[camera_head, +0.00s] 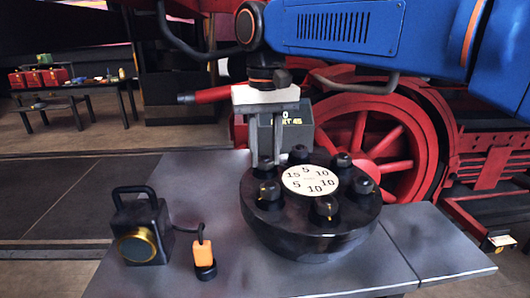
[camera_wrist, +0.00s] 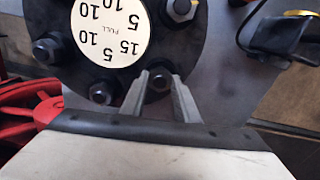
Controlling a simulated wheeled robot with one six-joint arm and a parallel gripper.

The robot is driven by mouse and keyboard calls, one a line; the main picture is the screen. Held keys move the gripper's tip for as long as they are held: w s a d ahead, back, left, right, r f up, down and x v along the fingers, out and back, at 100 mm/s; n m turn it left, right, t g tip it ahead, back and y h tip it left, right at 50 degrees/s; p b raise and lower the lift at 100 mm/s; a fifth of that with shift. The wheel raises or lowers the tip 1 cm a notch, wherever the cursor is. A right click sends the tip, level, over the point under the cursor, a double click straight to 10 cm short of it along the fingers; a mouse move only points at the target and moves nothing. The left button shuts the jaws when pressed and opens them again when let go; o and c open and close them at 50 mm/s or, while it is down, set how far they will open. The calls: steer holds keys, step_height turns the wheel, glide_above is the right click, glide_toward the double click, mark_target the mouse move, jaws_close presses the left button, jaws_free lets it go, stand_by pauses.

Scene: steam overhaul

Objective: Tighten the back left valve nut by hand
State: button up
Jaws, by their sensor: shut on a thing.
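The black round valve cover (camera_head: 310,235) sits on a grey bench, with a ring of dark nuts around a white numbered disc (camera_head: 311,181). My gripper (camera_head: 265,161) points down at the cover's back left, its two grey fingers shut on the back left valve nut (camera_wrist: 160,79). In the wrist view, the fingertips (camera_wrist: 160,82) stand on either side of that nut. In the head view the fingers largely hide it. Whether the nut is fully seated cannot be told.
Neighbouring nuts (camera_head: 299,153) (camera_head: 268,192) stand close on both sides. A black lantern (camera_head: 141,232) and an orange-and-black item (camera_head: 203,255) stand on the bench (camera_head: 180,180) to the left. A grey box (camera_head: 298,128) and red wheel (camera_head: 385,140) are behind.

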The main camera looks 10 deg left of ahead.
steer(key=shift+r+m, duration=0.1)
steer(key=shift+m, duration=0.5)
steer(key=o, duration=1)
steer(key=shift+o, duration=0.2)
step_height(320, 180, up, 17)
steer(key=shift+r, duration=0.15)
